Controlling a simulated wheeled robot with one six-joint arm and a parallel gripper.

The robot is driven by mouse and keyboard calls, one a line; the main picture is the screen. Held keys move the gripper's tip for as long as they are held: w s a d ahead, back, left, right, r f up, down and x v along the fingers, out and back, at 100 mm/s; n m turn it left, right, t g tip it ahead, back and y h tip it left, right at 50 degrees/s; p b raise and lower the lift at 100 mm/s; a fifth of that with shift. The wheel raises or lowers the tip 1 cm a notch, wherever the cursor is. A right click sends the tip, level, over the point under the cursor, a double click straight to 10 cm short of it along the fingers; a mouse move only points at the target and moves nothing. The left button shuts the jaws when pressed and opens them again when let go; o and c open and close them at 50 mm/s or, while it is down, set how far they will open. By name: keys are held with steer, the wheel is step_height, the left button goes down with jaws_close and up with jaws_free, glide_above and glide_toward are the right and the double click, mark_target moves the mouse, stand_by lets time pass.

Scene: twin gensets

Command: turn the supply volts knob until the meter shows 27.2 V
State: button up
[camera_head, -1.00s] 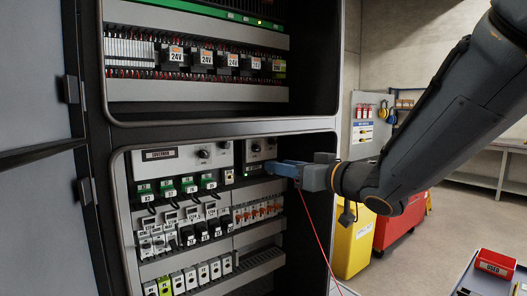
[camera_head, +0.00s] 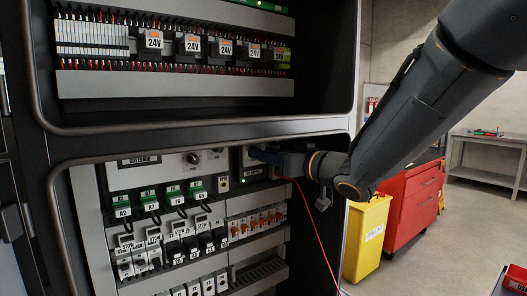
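My gripper (camera_head: 264,155) reaches in from the right, its tip at the small grey supply panel (camera_head: 247,163) in the lower cabinet bay. The gripper covers most of the upper part of this panel. I cannot make out the supply volts knob or its meter, and cannot tell whether the fingers touch or hold anything. A green light shows low on the panel. To its left is the governor panel (camera_head: 166,172) with a dark display (camera_head: 139,161) and a round knob (camera_head: 192,158).
Rows of green relays (camera_head: 172,191), dark breakers and orange-handled switches (camera_head: 257,222) sit below. The upper bay (camera_head: 170,85) holds 24V units. A red cable hangs from the gripper area. A yellow bin (camera_head: 366,240) and red cabinet (camera_head: 411,205) stand right of the enclosure.

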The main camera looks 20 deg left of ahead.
steer(key=shift+w+a, duration=0.4)
steer(key=shift+a, duration=0.2)
jaws_close()
